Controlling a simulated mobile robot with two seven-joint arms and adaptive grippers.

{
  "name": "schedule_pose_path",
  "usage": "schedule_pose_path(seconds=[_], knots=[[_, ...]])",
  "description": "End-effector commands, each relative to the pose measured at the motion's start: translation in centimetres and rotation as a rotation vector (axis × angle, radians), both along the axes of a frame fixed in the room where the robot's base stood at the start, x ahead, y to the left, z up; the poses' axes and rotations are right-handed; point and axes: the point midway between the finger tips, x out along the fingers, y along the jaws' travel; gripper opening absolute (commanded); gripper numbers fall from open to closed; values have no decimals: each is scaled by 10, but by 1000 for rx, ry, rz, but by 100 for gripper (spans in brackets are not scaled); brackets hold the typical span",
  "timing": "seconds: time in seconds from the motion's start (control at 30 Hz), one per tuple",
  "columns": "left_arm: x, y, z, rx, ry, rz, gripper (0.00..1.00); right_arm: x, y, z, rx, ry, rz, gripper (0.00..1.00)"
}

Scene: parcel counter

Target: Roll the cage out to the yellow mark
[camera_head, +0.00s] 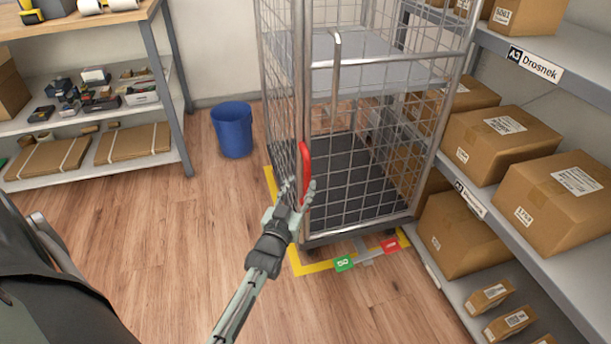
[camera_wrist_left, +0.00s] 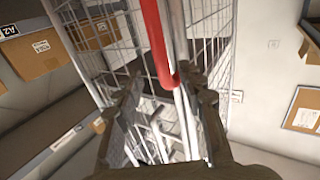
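The tall wire roll cage (camera_head: 365,205) stands on the floor against the right shelving, with a grey shelf inside and a dark base. A red handle (camera_head: 305,170) is on its near left upright; it also shows in the left wrist view (camera_wrist_left: 157,40). My left gripper (camera_head: 298,186) is open at the handle's lower end, its fingers apart on either side; I cannot tell whether they touch it. Yellow floor marking (camera_head: 312,267) shows along the cage's left and front edges. A green tab (camera_head: 344,263) and a red tab (camera_head: 390,244) sit at the cage's front bottom. My right gripper is not in view.
A blue bin (camera_head: 233,130) stands left of the cage. A workbench with shelves (camera_head: 150,60) is at the back left. Shelving with cardboard boxes (camera_head: 500,140) runs close along the right. The wooden floor (camera_head: 180,230) in front and to the left is mostly clear.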

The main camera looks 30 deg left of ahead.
Motion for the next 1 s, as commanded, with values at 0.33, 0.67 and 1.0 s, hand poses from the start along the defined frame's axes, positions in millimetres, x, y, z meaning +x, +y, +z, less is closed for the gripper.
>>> schedule_pose_path(seconds=[0.33,0.67,1.0], knots=[[-50,-15,0,-1,0,-1,39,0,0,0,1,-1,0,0],[-53,-16,0,0,0,-1,39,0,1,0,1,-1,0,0],[-53,-17,-3,0,16,-5,39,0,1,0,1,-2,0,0]])
